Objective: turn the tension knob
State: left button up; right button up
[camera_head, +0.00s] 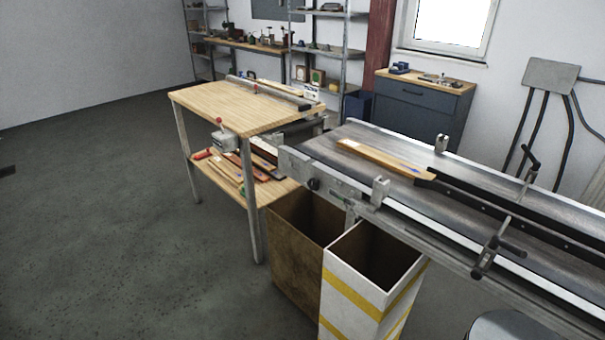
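A conveyor (330,142) runs from the centre to the right edge. A small dark round knob (314,184) sits on the side of its near left end, and looks like the tension knob. Its turn position is too small to tell. Nothing touches it. Neither of my grippers shows in the head view.
A wooden strip (380,156) lies on the belt by a black guide rail (480,202). A brown bin (290,247) and a white bin with yellow stripes (350,287) stand below the knob. A wooden workbench (215,98) stands behind left. The floor (110,230) at left is clear.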

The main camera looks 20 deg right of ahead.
aim_at(313, 184)
jog(key=z, duration=0.65)
jog(key=i, duration=1.15)
jog(key=z, duration=0.85)
